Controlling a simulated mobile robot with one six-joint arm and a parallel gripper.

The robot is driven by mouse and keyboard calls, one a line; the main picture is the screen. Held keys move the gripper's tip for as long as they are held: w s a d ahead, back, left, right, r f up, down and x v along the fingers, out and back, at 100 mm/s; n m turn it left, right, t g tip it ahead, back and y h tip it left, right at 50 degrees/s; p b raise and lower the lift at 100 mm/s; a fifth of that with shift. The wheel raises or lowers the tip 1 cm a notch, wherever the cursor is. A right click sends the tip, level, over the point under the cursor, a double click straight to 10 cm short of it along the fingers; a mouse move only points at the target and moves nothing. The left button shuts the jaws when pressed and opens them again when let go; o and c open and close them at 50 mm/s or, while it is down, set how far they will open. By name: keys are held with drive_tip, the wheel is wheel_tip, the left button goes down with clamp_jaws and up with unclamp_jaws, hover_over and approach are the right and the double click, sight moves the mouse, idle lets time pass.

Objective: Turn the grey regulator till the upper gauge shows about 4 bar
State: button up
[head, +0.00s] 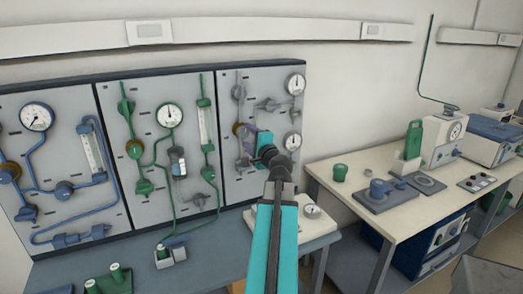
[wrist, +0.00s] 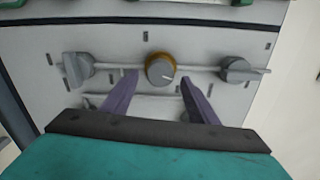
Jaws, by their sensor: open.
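The grey regulator (wrist: 160,70) is a round knob with a brass-coloured ring and a pale mark, centred in the wrist view on the grey panel.
Grey valve handles flank the regulator at left (wrist: 76,70) and right (wrist: 238,70). A lower gauge (head: 292,142) sits below the upper one. Green (head: 168,115) and blue (head: 36,117) gauge panels stand to the left. A bench (head: 410,205) with equipment is at right.

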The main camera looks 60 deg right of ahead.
drive_tip(key=b+v, duration=0.3)
drive_tip(key=v, duration=0.3)
drive_tip(key=shift+s, duration=0.25)
drive_tip(key=shift+s+a+f+b, duration=0.1)
drive_tip(key=shift+s+a+b, duration=0.2)
drive_tip(key=shift+b, duration=0.85)
drive_tip(key=b+v, duration=0.2)
drive_tip(key=b, duration=0.3)
drive_tip(key=shift+b, duration=0.4)
drive_tip(key=shift+b+v, duration=1.25)
drive_tip(key=shift+v, duration=0.1)
drive_tip(key=shift+w, duration=0.1)
